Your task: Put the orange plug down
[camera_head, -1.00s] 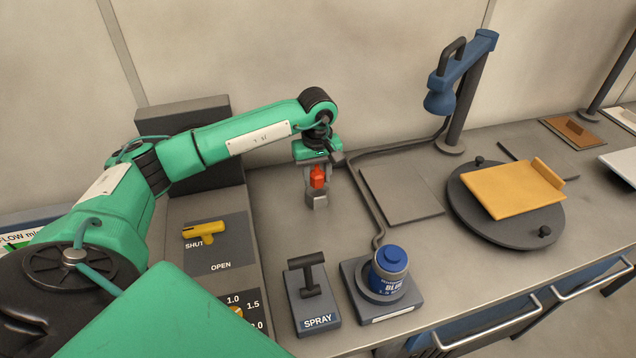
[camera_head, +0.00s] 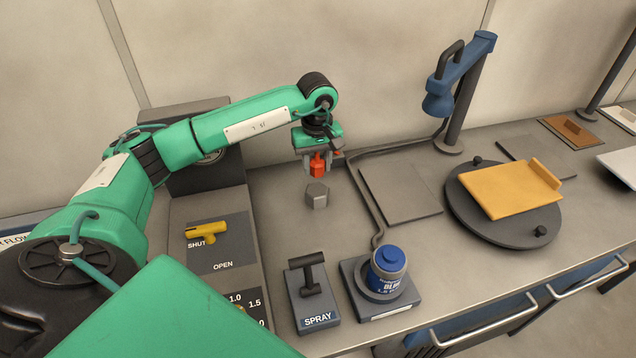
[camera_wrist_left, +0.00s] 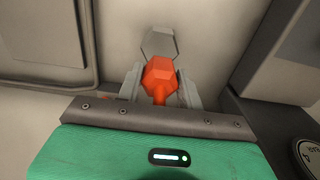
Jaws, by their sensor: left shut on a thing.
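The orange plug (camera_head: 318,165) is a small red-orange piece with a hexagonal head. My left gripper (camera_head: 317,168) is shut on it and holds it above the bench, just above a small grey hexagonal block (camera_head: 317,195). A gap shows between the plug and the block in the head view. In the left wrist view the plug (camera_wrist_left: 160,78) sits between the two grey fingers, with the grey block (camera_wrist_left: 159,43) beyond it. My right gripper is not in view.
A grey flat plate (camera_head: 401,194) lies right of the block, with a cable running between. In front stand a SPRAY lever box (camera_head: 314,296) and a blue-capped can (camera_head: 388,268). A panel with a yellow handle (camera_head: 206,231) is at left. An orange board (camera_head: 513,188) rests on a round turntable.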

